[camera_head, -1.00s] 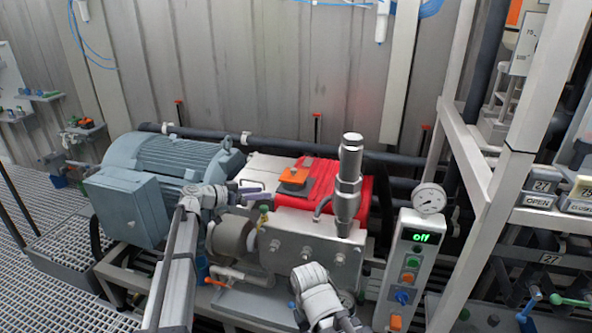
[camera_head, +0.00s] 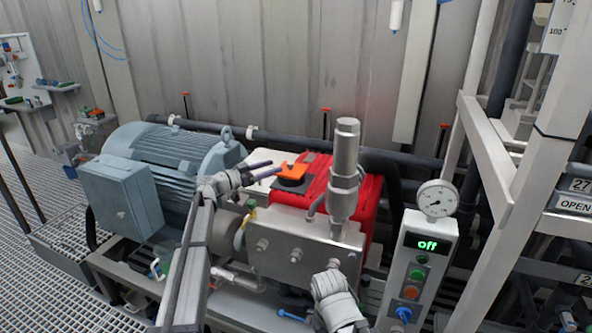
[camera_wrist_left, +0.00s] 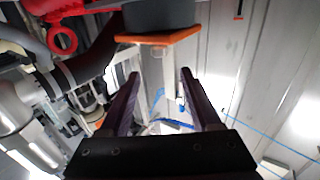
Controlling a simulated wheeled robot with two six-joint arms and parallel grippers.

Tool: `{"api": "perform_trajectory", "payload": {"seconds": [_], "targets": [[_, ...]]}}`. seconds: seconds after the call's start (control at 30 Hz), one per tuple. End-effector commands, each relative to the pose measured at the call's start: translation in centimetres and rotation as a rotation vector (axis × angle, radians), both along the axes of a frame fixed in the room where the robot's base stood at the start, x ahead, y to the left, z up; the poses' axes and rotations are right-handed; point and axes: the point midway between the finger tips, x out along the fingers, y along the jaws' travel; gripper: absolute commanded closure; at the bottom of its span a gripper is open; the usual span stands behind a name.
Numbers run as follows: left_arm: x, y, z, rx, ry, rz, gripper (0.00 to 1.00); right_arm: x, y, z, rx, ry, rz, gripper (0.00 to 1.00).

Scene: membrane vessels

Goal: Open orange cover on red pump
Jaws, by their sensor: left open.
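The red pump (camera_head: 357,192) stands in the middle of the head view behind a grey metal block. Its orange cover (camera_head: 293,169) sits at a dark round neck (camera_head: 292,185) on the pump's left top. I cannot tell whether the cover is tilted. My left gripper (camera_head: 265,172) is just left of the cover, its dark fingers pointing at it. In the left wrist view, the open fingers (camera_wrist_left: 160,78) are apart and empty, and the orange cover (camera_wrist_left: 160,38) shows beyond them, close to the dark neck. My right arm shows at the bottom; its gripper is not visible.
A blue-grey motor (camera_head: 165,180) stands left of the pump. A tall metal cylinder (camera_head: 344,170) rises in front of the pump. A control box (camera_head: 418,265) reading "off" and a round gauge (camera_head: 437,200) are at the right, beside a white frame.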

Motion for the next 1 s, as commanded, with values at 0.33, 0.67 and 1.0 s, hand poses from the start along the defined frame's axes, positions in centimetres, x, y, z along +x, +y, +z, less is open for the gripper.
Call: {"api": "perform_trajectory", "payload": {"seconds": [0.33,0.67,1.0], "targets": [[0.2,-0.1,-0.8,-0.001,-0.001,0.0,0.36,0.0,0.0,-0.9,0.0,0.0,0.0,0.5],[2.3,-2.7,-0.9,-0.001,-0.001,-0.002,0.36,0.0,0.0,-0.9,0.0,0.0,0.0,0.5],[4.9,-6.0,-0.9,-0.001,-0.001,0.0,0.36,0.0,0.0,-0.9,0.0,0.0,0.0,0.5]]}}
